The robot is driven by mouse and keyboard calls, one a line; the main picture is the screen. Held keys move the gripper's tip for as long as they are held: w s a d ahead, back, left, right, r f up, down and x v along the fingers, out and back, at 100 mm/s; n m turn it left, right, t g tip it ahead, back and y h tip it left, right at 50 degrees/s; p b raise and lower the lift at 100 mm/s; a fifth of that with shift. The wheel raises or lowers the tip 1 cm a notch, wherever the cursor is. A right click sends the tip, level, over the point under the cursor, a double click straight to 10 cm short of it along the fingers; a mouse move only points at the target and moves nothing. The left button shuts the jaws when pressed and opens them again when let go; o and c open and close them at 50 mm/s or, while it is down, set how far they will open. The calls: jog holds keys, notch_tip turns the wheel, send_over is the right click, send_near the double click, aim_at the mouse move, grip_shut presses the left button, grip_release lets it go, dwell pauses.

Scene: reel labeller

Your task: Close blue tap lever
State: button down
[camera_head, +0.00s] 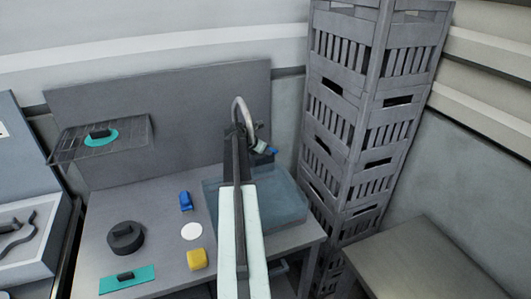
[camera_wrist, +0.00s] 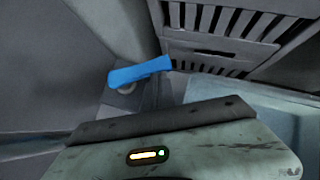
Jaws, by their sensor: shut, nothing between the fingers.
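The blue tap lever (camera_wrist: 140,72) shows in the wrist view, tilted up to the right, beyond the front edge of my gripper. In the head view the blue lever (camera_head: 272,152) is small, at the right of the curved grey tap (camera_head: 244,105) above the sink (camera_head: 285,205). My arm reaches up from the bottom, and my gripper (camera_head: 239,133) is at its far end, just left of the lever and overlapping the tap in the picture. It is shut and empty. The fingertips are hard to make out, and I cannot tell whether they touch the tap.
A tall stack of grey crates (camera_head: 345,120) stands right of the sink. A wire shelf (camera_head: 75,148) hangs at left.

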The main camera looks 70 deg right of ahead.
jog(key=w+a+r+p, duration=0.1)
jog(key=w+a, duration=0.1)
jog(key=a, duration=0.4)
jog(key=w+a+r, duration=0.1)
jog(key=w+a, duration=0.2)
jog(key=a, duration=0.4)
jog(key=shift+p, duration=0.35)
jog(key=shift+w+a, duration=0.1)
